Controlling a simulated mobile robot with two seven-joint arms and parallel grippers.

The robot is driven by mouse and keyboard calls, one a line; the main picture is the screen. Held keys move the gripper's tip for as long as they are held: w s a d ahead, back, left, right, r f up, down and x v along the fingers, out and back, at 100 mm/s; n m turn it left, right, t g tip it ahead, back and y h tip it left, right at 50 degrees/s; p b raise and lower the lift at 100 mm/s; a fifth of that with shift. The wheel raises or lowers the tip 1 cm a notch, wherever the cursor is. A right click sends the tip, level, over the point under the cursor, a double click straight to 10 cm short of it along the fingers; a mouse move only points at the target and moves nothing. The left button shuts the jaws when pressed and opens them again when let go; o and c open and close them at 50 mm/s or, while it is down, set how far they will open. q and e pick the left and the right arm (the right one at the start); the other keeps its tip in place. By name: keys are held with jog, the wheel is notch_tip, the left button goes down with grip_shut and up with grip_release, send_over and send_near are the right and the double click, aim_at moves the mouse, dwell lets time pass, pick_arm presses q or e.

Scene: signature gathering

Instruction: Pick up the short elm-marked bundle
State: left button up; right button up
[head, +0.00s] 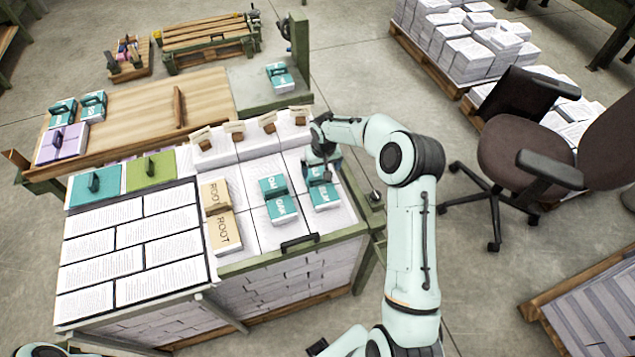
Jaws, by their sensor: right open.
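My right gripper (322,172) is open and points down at the teal-banded bundle (324,199) at the right of the stack top. It hides that bundle's far part; I cannot tell whether its fingers touch it. A second teal-banded bundle (282,209) lies just left of it. Both have white lettering that is too small to read surely. Another teal-banded bundle (280,78) lies on the green surface at the back. Two more teal-banded bundles (62,112) are on the wooden table at the left. My left gripper is not in view.
Tan bundles marked ROOT (225,232) lie left of the teal pair. Several small card holders (236,130) line the stack's back. A black handle (299,242) is at the front edge. An office chair (530,150) and paper pallets (470,45) stand at the right.

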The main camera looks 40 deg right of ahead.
aim_at(320, 177)
jog(key=f, duration=0.4)
jog(key=shift+w+d+f, duration=0.1)
jog(key=shift+w+f, duration=0.05)
jog(key=shift+w, duration=0.25)
jog(key=f, duration=0.2)
jog(key=f+p, duration=0.1)
jog(key=f, duration=0.1)
jog(key=shift+w+d+f, duration=0.1)
jog(key=shift+w+d, duration=0.05)
jog(key=shift+w, duration=0.1)
jog(key=shift+w+f, duration=0.1)
jog(key=shift+f, duration=0.35)
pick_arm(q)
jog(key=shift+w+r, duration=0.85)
pick_arm(e)
jog(key=shift+c, duration=0.3)
jog(key=c, duration=0.9)
